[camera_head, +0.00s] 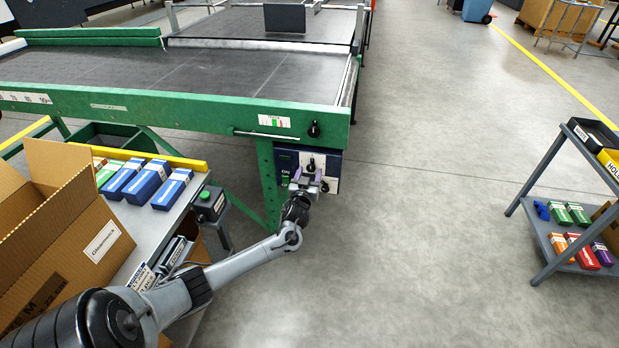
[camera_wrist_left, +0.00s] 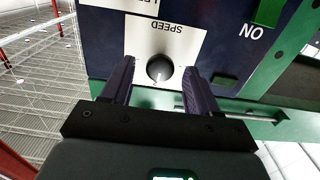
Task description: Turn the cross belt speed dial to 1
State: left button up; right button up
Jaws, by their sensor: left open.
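The speed dial (camera_wrist_left: 159,69) is a round dark knob with a light mark on a white plate labelled SPEED, upside down in the left wrist view. The plate is on a dark blue control panel (camera_head: 333,159) under the green machine frame. My left gripper (camera_head: 306,182) is in front of this panel in the head view. Its fingers (camera_wrist_left: 159,78) are open, one on each side of the dial, with a visible gap on both sides. The dial's scale is too small to read. My right gripper is in neither view.
A green ON control (camera_wrist_left: 268,12) is beside the dial plate. A black knob (camera_head: 314,129) is on the green frame above the panel. A table with blue boxes (camera_head: 148,183) and an open carton (camera_head: 62,245) stands left; a shelf cart (camera_head: 545,215) stands right. The floor between is clear.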

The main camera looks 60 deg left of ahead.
pick_arm(q)
jog(key=shift+w+a, duration=0.25)
jog(key=shift+a, duration=0.05)
jog(key=c, duration=1)
